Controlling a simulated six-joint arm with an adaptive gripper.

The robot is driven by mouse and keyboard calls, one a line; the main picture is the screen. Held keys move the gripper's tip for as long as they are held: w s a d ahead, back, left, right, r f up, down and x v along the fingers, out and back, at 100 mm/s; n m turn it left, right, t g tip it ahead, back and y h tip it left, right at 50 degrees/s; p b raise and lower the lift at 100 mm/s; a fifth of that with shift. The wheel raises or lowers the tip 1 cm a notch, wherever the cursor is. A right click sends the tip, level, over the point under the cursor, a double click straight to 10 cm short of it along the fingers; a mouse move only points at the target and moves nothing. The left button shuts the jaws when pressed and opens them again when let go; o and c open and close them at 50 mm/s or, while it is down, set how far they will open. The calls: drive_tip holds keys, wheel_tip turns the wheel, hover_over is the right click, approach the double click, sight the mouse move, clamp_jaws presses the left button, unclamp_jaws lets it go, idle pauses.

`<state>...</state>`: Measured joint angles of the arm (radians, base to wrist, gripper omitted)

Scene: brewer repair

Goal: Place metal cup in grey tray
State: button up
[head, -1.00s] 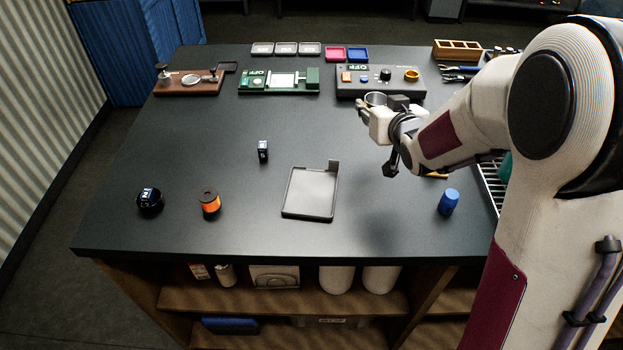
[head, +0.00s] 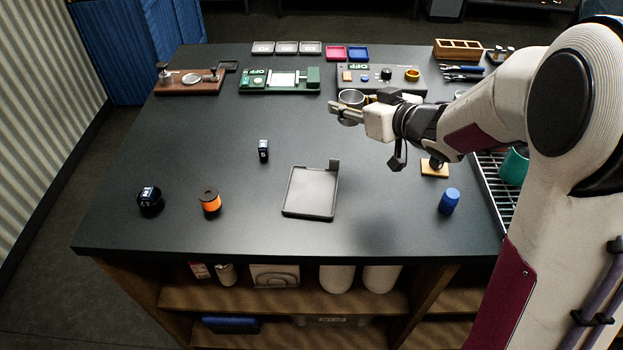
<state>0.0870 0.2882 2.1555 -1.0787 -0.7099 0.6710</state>
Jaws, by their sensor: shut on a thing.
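The metal cup (head: 351,97) is a small round silvery cup, held upright above the table toward the back. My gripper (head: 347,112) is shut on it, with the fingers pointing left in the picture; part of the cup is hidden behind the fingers. The grey tray (head: 311,192) lies flat and empty near the middle front of the table, with a raised tab at its back right corner. The cup is behind the tray and a little to its right, well apart from it.
A black device (head: 263,150) stands behind and left of the tray. An orange spool (head: 210,202), a black round item (head: 150,201) and a blue cylinder (head: 449,201) stand near the front. A control box (head: 400,78) is behind my gripper.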

drive_tip(key=s+a+f+n+g+y, duration=0.2)
drive_tip(key=s+a+n+g+y, duration=0.2)
drive_tip(key=s+a, duration=0.4)
drive_tip(key=s+n+g, duration=0.1)
drive_tip(key=s+n, duration=0.1)
drive_tip(key=shift+s+a+y, duration=0.15)
drive_tip(key=shift+s+y, duration=0.2)
drive_tip(key=shift+y, duration=0.05)
drive_tip(key=shift+f, duration=0.1)
hover_over(310, 191)
drive_tip(key=shift+f, duration=3)
drive_tip(key=shift+f, duration=1.85)
drive_tip(key=shift+f, duration=0.15)
drive_tip(key=o, duration=1.1)
